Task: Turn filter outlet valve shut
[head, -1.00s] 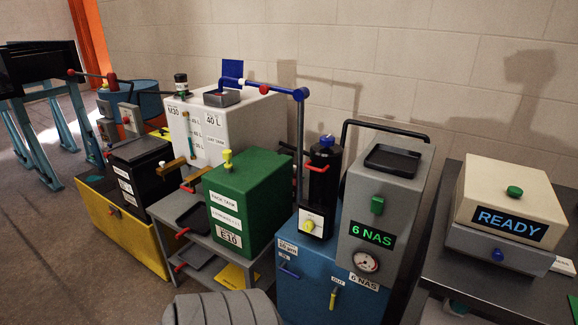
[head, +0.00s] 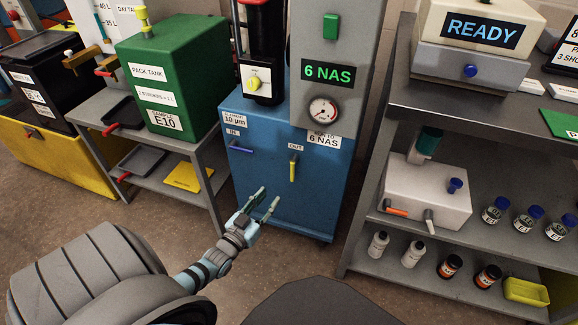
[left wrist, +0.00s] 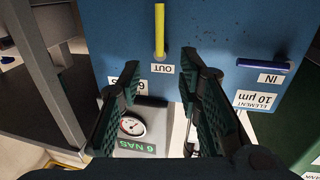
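The filter outlet valve is a yellow lever (head: 293,171) under the "OUT" label on the front of the blue filter unit (head: 315,205). The lever hangs straight down. My left gripper (head: 271,196) is open and empty, in front of the unit, below and left of the lever. In the left wrist view, which is upside down, the yellow lever (left wrist: 159,30) lies beyond and between the spread fingertips (left wrist: 160,72), apart from them. The blue "IN" lever (head: 240,149) is nearly level, and it also shows in the left wrist view (left wrist: 263,64). My right gripper is not in view.
A gauge (head: 322,111) and a "6 NAS" display (head: 328,72) are above the valve. A green pack tank (head: 168,75) stands on a grey cart at left. A grey shelf (head: 400,85) with bottles stands at right. The floor before the unit is clear.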

